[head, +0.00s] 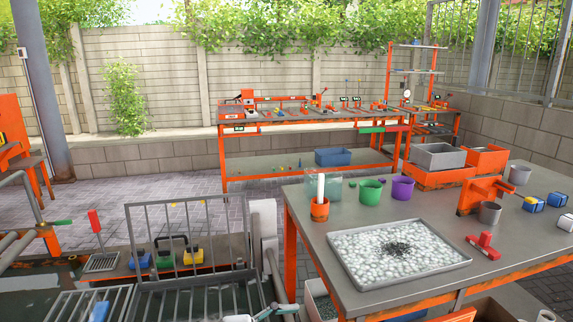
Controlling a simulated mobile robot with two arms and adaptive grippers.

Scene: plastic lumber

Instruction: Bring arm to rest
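A small part of my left gripper (279,310) shows at the bottom edge, with a whitish arm link on its left and dark and teal parts. It is in front of the metal railing, left of the near orange-legged table (310,215). It is too small and cut off to tell if its fingers are open or shut. I see nothing held in it. My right gripper is not in view.
A tray of white pellets with a dark patch (345,272) lies on the near table. Green (371,190) and purple (402,188) cups and grey and orange bins stand behind it. A metal railing (190,240) is at left. A long workbench (300,122) stands farther back.

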